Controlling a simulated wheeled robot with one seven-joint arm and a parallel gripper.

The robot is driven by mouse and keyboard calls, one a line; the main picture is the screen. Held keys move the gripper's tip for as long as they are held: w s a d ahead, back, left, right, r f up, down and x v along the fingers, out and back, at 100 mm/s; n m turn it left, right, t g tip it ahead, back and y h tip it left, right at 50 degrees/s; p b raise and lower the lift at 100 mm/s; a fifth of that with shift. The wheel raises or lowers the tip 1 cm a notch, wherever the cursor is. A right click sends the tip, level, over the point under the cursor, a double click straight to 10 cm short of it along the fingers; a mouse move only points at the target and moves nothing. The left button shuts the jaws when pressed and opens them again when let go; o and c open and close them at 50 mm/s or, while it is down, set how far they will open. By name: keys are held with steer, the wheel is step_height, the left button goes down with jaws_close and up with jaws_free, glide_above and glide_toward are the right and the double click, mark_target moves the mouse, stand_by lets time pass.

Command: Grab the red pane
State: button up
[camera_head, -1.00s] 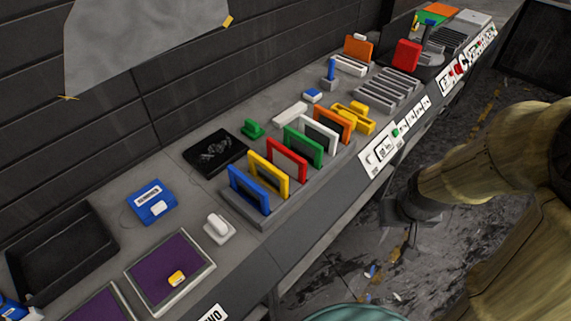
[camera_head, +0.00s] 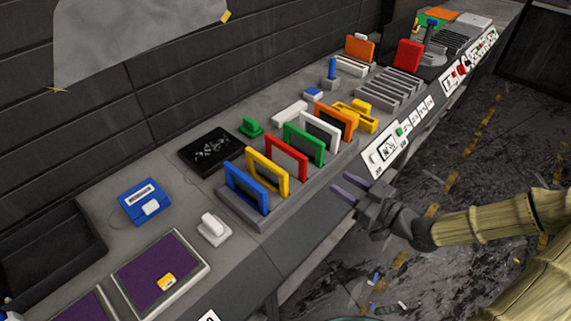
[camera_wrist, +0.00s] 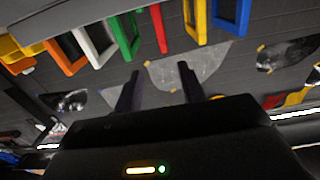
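The red pane (camera_head: 287,148) is a red-framed rectangle standing upright in a grey rack (camera_head: 238,212) on the bench, between a yellow-framed pane (camera_head: 266,166) and a green-framed pane (camera_head: 305,140). In the wrist view the red pane (camera_wrist: 159,29) shows edge-on at the top, beyond the fingertips. My gripper (camera_head: 344,186) is open and empty at the bench's front edge, to the right of the rack and apart from the panes. Its two spread fingers (camera_wrist: 160,78) also show in the wrist view.
A blue pane (camera_head: 247,187), a white pane (camera_head: 320,129) and an orange pane (camera_head: 335,115) share the rack. Farther along the bench stand a red block (camera_head: 408,54) and grey slotted racks (camera_head: 388,92). A purple-topped tray (camera_head: 148,265) lies near left.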

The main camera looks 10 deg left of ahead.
steer(key=shift+w+r, duration=0.1)
steer(key=shift+r, duration=0.05)
steer(key=shift+w+a, duration=0.1)
steer(key=p, duration=0.2)
glide_toward(292, 149)
steer(key=w+a, duration=0.1)
steer(key=a, duration=0.1)
steer(key=w+a+f, duration=0.1)
steer(key=shift+w+a+f, duration=0.15)
steer(key=shift+w+a, duration=0.25)
steer(key=shift+w+a+p, duration=0.15)
steer(key=shift+a+p, duration=0.35)
steer(key=x, duration=0.1)
steer(key=p+x, duration=0.1)
steer(key=x, duration=0.1)
steer(key=shift+a+r, duration=0.3)
steer(key=shift+a, duration=0.05)
steer(key=shift+w+a+f, duration=0.1)
steer(key=shift+w+a, duration=0.1)
steer(key=shift+a, duration=0.05)
